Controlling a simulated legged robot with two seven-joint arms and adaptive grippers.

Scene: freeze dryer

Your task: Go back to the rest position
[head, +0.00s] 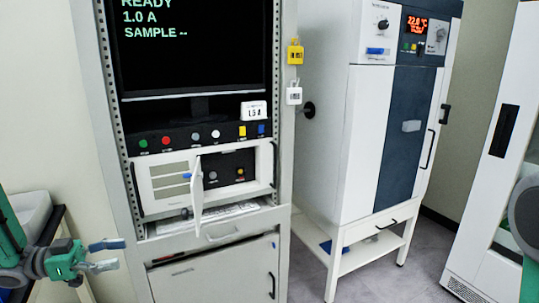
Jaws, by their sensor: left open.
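My left gripper (116,255) is at the lower left, in front of the wall and left of the grey equipment rack (286,150). Its two fingers, one bluish and one grey, point right and stand apart with nothing between them. It appears clear of the rack's front, though the exact gap is hard to tell. Part of my right arm shows at the right edge; its gripper is out of the picture.
The rack holds a screen (195,60) reading READY and a small white door (197,192) that stands open. A white oven-like cabinet (372,150) stands on a low stand. A glass-fronted cabinet (490,215) is at right. Grey floor (420,260) shows between them.

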